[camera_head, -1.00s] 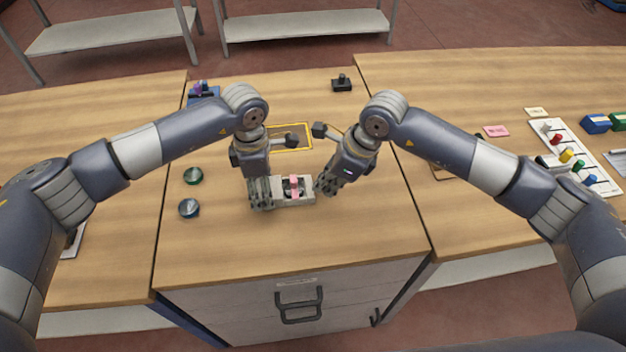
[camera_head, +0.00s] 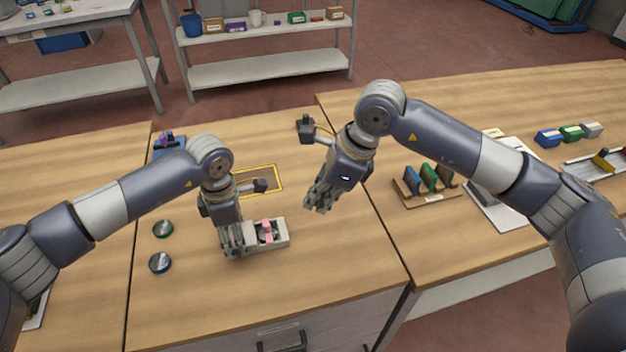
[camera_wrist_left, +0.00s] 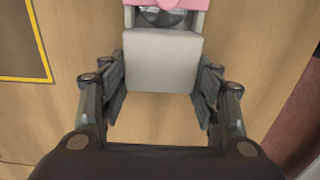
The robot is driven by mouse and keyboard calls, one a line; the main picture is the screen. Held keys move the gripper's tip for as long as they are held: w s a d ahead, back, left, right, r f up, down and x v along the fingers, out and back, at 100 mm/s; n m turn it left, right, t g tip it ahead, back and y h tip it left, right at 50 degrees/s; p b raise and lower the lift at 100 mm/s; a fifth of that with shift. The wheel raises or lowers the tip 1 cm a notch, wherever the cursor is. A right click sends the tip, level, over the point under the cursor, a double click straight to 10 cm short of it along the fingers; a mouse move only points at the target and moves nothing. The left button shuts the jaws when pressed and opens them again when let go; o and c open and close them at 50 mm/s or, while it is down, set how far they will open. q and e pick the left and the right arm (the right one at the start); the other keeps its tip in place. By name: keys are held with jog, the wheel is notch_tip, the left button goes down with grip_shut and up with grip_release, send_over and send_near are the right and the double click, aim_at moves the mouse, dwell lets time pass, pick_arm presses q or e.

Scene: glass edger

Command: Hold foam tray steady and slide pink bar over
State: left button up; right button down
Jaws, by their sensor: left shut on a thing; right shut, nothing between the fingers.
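The pale grey foam tray (camera_head: 281,235) lies on the middle table. The pink bar (camera_head: 267,230) sits across the tray's middle, over a dark round thing in its recess. My left gripper (camera_head: 233,250) is shut on the tray's left end. In the left wrist view the fingers (camera_wrist_left: 160,105) flank the tray's end block (camera_wrist_left: 162,62), and the pink bar (camera_wrist_left: 170,4) is cut off by the top edge. My right gripper (camera_head: 318,203) is shut and empty, held above the table to the right of the tray, apart from it and the bar.
A yellow-outlined rectangle (camera_head: 281,180) lies behind the tray. A wooden rack (camera_head: 430,200) with coloured panels stands at right. The table front right of the tray is clear.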

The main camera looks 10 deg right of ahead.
pick_arm(q)
jog(key=o, duration=1.1)
jog(key=shift+r, duration=0.1)
